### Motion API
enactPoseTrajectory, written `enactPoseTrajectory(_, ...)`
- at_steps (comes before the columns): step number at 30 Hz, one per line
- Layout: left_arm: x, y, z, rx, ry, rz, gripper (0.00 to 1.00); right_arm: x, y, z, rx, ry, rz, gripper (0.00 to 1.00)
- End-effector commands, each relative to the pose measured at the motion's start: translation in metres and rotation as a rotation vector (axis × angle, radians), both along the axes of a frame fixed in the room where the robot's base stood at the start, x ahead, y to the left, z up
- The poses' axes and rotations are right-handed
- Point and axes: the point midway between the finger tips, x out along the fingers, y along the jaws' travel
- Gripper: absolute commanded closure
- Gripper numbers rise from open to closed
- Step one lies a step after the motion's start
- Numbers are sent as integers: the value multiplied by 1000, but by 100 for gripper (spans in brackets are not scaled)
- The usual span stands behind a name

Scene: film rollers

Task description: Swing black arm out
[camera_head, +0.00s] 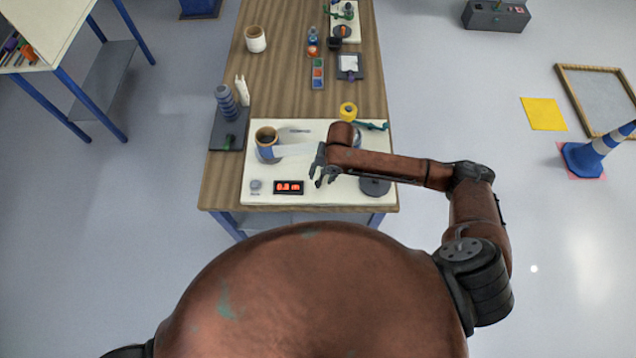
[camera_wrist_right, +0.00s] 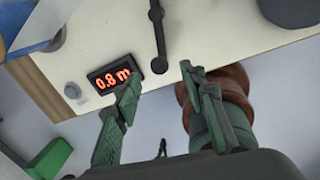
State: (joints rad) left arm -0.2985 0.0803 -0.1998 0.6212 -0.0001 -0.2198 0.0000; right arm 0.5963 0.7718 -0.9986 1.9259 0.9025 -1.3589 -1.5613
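The black arm (camera_wrist_right: 159,35) shows in the right wrist view as a thin dark bar with rounded knobs at its ends, lying over the cream board (camera_wrist_right: 100,40). In the head view my right gripper covers that area and I cannot tell the black arm apart. My right gripper (camera_head: 322,178) hangs over the front middle of the board. In the wrist view the right gripper (camera_wrist_right: 160,80) has its fingers apart with nothing between them; the black arm's near end lies just beyond the fingertips. My left gripper is not in view.
The board carries a red display (camera_head: 289,187) reading 0.8 m, a small knob (camera_head: 256,186), a brown-rimmed roller (camera_head: 266,137) with a pale strip, and a dark round disc (camera_head: 375,187). A grey-blue stack (camera_head: 227,102) stands at the left. A yellow roll (camera_head: 348,110) sits behind.

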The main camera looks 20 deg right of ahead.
Motion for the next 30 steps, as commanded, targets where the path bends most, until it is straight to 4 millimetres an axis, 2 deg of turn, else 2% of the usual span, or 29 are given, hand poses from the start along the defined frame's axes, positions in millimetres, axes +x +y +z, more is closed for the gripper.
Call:
enactPoseTrajectory(9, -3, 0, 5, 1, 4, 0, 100, 2, 9, -49, 2, 3, -2, 62)
enactPoseTrajectory(13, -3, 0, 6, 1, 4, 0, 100, 4, 12, -62, 2, 1, -3, 62)
enactPoseTrajectory(18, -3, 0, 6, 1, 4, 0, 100, 5, 13, -69, 2, -1, -2, 62)
enactPoseTrajectory(25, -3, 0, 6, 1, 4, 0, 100, 5, 13, -69, 2, -1, -2, 62)
enactPoseTrajectory(30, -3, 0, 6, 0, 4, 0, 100, 5, 13, -69, 2, -1, -2, 74)
